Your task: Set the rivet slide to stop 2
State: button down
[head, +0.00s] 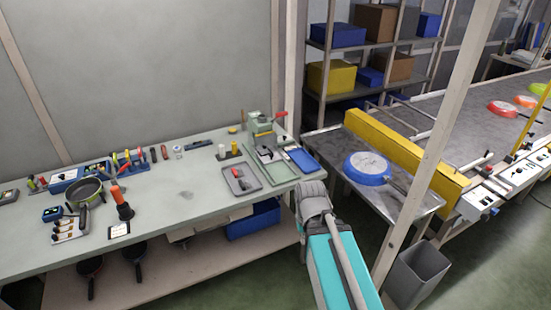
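A green bench machine (259,127) with a red lever (281,114) stands at the right end of the workbench, on a light green base. Small dark and grey parts sit in front of it, too small to make out. I cannot pick out the rivet slide or its stops for sure at this size. My arm reaches up from the bottom edge to a grey joint just off the bench's right front corner. My gripper is not visible.
The workbench (170,198) has a clear middle. A small grey tray (240,178) and a blue bin (303,160) lie near the machine. A pan (87,190) sits at left. A blue pan (367,167) lies on the metal table to the right, near a slanting post (440,130).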

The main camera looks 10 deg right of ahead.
aim_at(267, 156)
jog(key=u, duration=0.05)
jog(key=i, duration=1)
jog(key=z, duration=0.05)
